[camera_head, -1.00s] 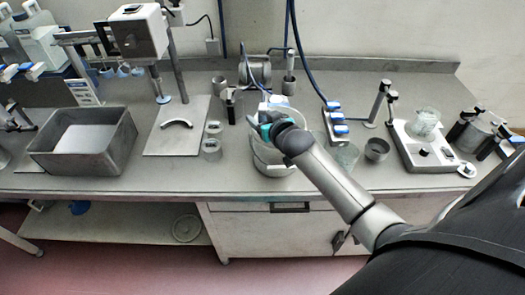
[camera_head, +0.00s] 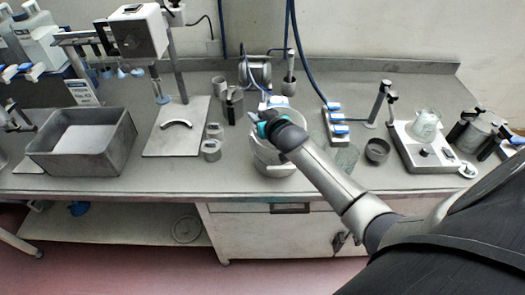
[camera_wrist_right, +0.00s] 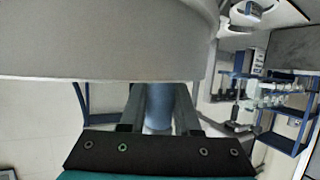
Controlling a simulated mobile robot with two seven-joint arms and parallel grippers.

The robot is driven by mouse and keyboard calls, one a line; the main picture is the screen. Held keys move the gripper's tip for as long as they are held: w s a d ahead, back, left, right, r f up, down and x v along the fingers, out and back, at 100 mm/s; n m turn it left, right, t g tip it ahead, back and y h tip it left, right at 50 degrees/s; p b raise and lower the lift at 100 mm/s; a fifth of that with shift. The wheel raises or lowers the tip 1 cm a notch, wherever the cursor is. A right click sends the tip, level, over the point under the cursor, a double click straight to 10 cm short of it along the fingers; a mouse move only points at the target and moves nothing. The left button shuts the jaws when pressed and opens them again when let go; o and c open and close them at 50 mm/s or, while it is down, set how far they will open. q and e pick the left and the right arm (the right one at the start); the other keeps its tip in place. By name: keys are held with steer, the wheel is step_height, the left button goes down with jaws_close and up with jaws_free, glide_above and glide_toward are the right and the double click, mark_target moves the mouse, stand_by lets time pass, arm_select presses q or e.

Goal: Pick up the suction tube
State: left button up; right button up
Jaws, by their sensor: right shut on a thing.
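My right gripper (camera_head: 257,117) is over the counter, above a round light-grey pot (camera_head: 275,168), and my wrist hides most of its tip. In the right wrist view its two fingers (camera_wrist_right: 158,108) are closed on a pale blue-grey tubular piece, which I take as the suction tube (camera_wrist_right: 158,112). A large grey curved body fills the top of that view and hides the tube's far end. In the head view a thin blue hose (camera_head: 249,72) arches down close to the gripper. My left gripper is not in view.
A grey bin (camera_head: 112,160) and a stand on a flat plate (camera_head: 165,147) are to the left. Small metal cups (camera_head: 211,150) stand left of the pot. A blue-and-white rack (camera_head: 337,125), a dark cup (camera_head: 377,151) and a scale-like device (camera_head: 425,155) stand to the right.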

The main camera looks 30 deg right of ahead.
jaws_close()
stand_by(0.8)
